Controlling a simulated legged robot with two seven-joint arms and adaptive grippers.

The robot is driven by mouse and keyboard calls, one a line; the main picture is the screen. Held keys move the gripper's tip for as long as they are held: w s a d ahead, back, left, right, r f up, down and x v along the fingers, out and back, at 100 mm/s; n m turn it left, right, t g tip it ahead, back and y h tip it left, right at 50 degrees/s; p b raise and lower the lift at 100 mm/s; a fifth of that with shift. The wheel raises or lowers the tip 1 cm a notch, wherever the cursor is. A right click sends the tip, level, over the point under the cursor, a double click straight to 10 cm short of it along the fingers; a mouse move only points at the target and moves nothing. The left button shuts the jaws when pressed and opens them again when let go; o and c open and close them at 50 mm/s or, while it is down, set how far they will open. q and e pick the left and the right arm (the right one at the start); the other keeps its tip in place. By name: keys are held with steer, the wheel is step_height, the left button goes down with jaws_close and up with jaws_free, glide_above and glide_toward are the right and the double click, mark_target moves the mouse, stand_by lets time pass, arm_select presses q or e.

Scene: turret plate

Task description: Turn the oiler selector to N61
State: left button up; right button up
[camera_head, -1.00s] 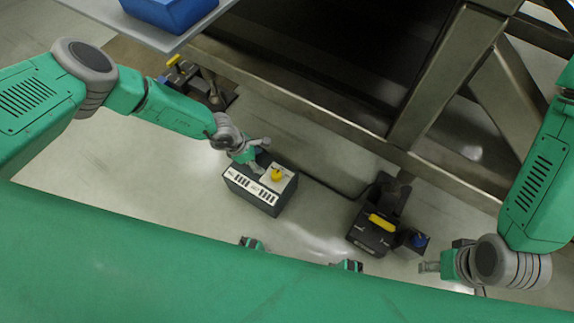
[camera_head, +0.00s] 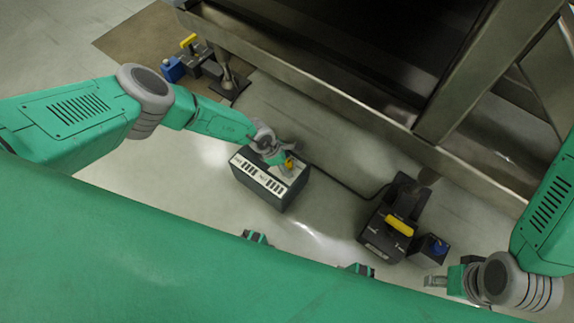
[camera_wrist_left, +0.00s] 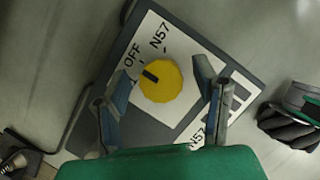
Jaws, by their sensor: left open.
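The oiler selector is a yellow round knob (camera_wrist_left: 163,84) on a white plate (camera_wrist_left: 190,50) on top of a dark box (camera_head: 262,192). A dark mark on the knob points to the upper left in the left wrist view, toward the OFF label. An N57 label stands above it; I cannot read an N61 label. My left gripper (camera_wrist_left: 163,77) is open, one finger on each side of the knob; contact cannot be told. In the head view my left gripper (camera_head: 277,156) partly covers the knob (camera_head: 289,163). My right gripper (camera_head: 436,281) is away at the lower right, its jaw state unclear.
A dark unit with a yellow handle (camera_head: 399,226) and a small box with a blue knob (camera_head: 438,247) stand to the right on the floor. Another yellow-handled device (camera_head: 188,41) is at upper left. A large metal frame (camera_head: 350,98) rises behind the box.

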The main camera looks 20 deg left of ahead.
arm_select(q)
steer(key=c, duration=1.2)
steer(key=shift+o, duration=0.2)
steer(key=shift+d+r+n+t+p, duration=0.15)
steer(key=shift+n+t+p, duration=0.25)
steer(key=shift+n+p, duration=0.45)
steer(key=n+t+y+p, duration=0.1)
steer(key=n+p, duration=0.3)
steer(key=shift+p, duration=0.4)
steer(key=n+y+p, duration=0.1)
steer(key=n, duration=0.1)
steer(key=shift+n+t, duration=0.3)
steer(key=shift+n, duration=0.05)
steer(key=shift+n+y, duration=0.7)
steer(key=shift+n, duration=0.9)
steer(key=shift+w+n, duration=0.1)
steer(key=shift+n, duration=0.2)
